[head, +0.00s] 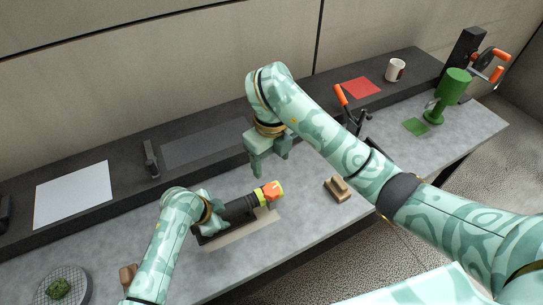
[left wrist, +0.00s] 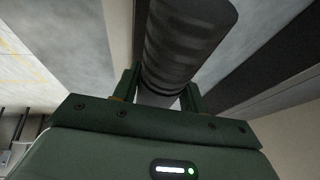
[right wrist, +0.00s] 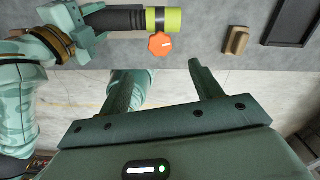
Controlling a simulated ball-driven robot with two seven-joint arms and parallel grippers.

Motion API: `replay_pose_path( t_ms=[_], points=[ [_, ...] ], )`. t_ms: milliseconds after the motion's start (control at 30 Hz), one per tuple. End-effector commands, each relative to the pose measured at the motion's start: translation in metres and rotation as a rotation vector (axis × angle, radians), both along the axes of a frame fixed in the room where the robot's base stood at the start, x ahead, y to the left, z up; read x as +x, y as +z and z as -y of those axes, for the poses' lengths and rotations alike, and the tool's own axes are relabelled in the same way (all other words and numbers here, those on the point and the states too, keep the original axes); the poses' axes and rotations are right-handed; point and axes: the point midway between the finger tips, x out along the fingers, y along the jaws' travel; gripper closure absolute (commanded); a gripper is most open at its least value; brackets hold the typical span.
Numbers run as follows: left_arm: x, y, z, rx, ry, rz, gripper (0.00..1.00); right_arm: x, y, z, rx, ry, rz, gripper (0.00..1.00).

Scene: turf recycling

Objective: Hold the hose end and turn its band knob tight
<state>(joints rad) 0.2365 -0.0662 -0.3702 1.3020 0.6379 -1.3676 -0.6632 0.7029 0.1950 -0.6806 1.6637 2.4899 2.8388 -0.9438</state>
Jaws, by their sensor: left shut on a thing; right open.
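The black ribbed hose end (head: 238,208) lies lengthwise just over the grey bench, pointing right. It carries a yellow-green band (head: 262,196) with an orange knob (head: 273,190) near its tip. My left gripper (head: 213,213) is shut on the hose behind the band; the left wrist view shows the hose (left wrist: 185,45) between its fingers. My right gripper (head: 269,160) is open and empty, above the bench and apart from the knob. The right wrist view shows the knob (right wrist: 160,44) and the band (right wrist: 173,20) beyond my open fingers.
A wooden brush-like block (head: 338,189) lies right of the hose. A black orange-handled tool (head: 345,105), a green cylindrical device (head: 453,88), a white mug (head: 395,70) and a red sheet (head: 361,88) are farther right. A dish with green turf (head: 58,288) is at front left.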

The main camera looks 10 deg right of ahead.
Motion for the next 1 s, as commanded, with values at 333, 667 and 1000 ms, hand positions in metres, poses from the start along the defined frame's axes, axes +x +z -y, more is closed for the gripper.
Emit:
replay_pose_path(
  t_ms=[333, 667, 1000],
  points=[
    [-0.001, -0.001, -0.001, 0.003, -0.001, -0.002, 0.97, -0.001, 0.006, 0.0, -0.001, -0.002, -0.004, 0.36],
    [0.0, -0.001, -0.001, 0.002, -0.001, -0.001, 0.97, -0.058, -0.077, 0.045, -0.12, -0.028, -0.171, 0.36],
    [0.0, -0.001, -0.001, 0.002, -0.001, -0.001, 0.97, -0.083, -0.154, 0.243, -1.228, 0.74, 0.288, 0.36]
  ],
)
